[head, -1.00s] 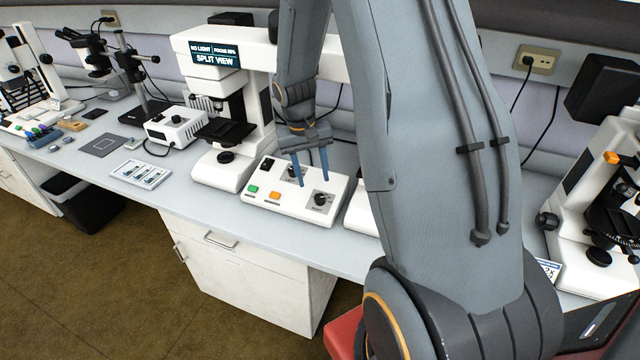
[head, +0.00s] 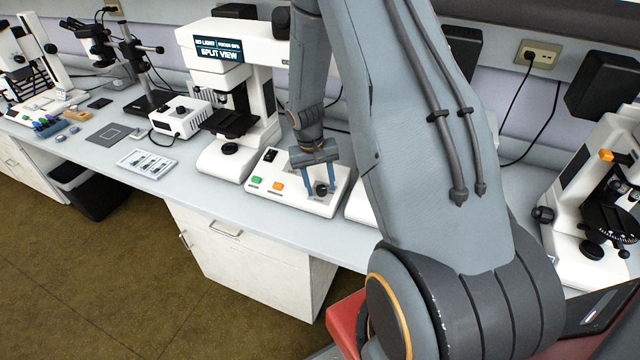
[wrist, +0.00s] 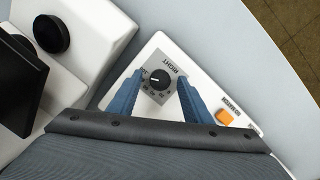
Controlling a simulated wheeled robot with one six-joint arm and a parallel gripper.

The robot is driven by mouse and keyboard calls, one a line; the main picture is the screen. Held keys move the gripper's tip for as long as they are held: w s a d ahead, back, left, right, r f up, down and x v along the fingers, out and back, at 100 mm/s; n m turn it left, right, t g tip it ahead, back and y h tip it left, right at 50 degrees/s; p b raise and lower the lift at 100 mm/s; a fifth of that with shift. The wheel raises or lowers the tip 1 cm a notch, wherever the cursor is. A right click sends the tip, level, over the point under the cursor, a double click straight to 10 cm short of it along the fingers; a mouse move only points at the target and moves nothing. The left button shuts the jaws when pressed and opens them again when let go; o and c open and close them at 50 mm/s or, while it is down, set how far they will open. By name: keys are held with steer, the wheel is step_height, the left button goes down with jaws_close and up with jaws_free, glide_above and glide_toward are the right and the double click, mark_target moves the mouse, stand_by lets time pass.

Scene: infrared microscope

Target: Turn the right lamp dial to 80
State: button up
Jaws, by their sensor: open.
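The right lamp dial (wrist: 159,79) is a black round knob on a grey scale plate marked "RIGHT" in the wrist view. Its small white pointer mark shows, but the scale numbers are too small to read surely. The dial (head: 321,189) also shows near the right end of the white control box (head: 300,207) in the head view. My gripper (wrist: 158,84) is open, with one blue finger on each side of the dial. I cannot tell whether the fingers touch it.
The box also carries a green button (head: 257,181) and an orange button (head: 278,186). The white microscope (head: 222,160) stands left of it, its screen reading "SPLIT VIEW". A slide tray (head: 147,162) lies farther left. Bare bench front (head: 190,190) is clear.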

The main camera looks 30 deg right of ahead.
steer(key=shift+c, duration=0.3)
steer(key=c, duration=1)
steer(key=shift+w+a+f+n+b, duration=0.1)
steer(key=shift+n+b, duration=0.65)
steer(key=shift+n, duration=0.15)
steer(key=shift+n+h+b, duration=0.3)
steer(key=shift+n+h, duration=0.1)
steer(key=shift+n, duration=0.5)
steer(key=o, duration=1.1)
steer(key=shift+c, duration=0.2)
steer(key=shift+r, duration=0.2)
